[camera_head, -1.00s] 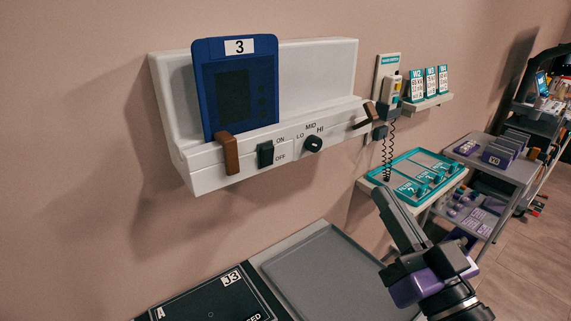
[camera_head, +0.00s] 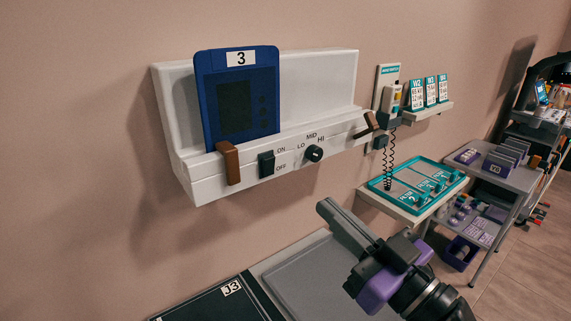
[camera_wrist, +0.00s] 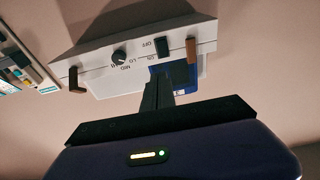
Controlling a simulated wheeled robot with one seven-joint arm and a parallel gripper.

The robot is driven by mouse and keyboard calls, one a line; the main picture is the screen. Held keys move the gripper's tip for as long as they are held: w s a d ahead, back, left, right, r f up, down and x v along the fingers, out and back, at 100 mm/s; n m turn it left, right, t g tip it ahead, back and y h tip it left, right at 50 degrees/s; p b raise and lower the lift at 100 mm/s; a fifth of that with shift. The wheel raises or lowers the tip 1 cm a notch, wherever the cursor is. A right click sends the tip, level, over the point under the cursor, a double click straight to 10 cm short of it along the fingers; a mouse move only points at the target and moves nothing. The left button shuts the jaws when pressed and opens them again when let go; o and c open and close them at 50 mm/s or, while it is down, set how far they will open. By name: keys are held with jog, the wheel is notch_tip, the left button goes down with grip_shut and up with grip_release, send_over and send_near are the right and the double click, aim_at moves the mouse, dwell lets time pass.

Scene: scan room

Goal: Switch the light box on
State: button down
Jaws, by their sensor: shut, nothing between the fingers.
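The white light box (camera_head: 335,85) is mounted on the wall, with a blue film cassette (camera_head: 237,100) marked 3 standing on its ledge. On its front are a dark rocker switch (camera_head: 266,164) between ON and OFF labels and a black knob (camera_head: 314,153) marked LO, MID, HI. Brown clips (camera_head: 229,163) sit at both ends. My gripper (camera_head: 328,208) is shut and empty, below and in front of the box, apart from it. In the wrist view the box appears upside down, with the switch (camera_wrist: 163,47) just beyond my fingers (camera_wrist: 157,92). I cannot tell which way the switch is pressed.
Below the box is a surface with a grey tray (camera_head: 320,275) and a dark plate marked J3 (camera_head: 225,300). To the right are a hand switch on a coiled cord (camera_head: 391,165), a teal-rimmed tray (camera_head: 415,185) and a cart (camera_head: 500,170). The air before the box is clear.

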jog(key=p, duration=0.3)
send_near(275, 157)
jog(key=x, duration=0.5)
jog(key=shift+p+x, duration=0.4)
jog(key=shift+x, duration=0.5)
jog(key=shift+w+r+p, duration=0.15)
jog(key=shift+r+p, duration=0.2)
jog(key=shift+p, duration=0.35)
jog(key=shift+a+g+p, duration=0.1)
jog(key=shift+g+p, duration=0.2)
jog(key=shift+p, duration=0.05)
jog(key=shift+f, duration=0.3)
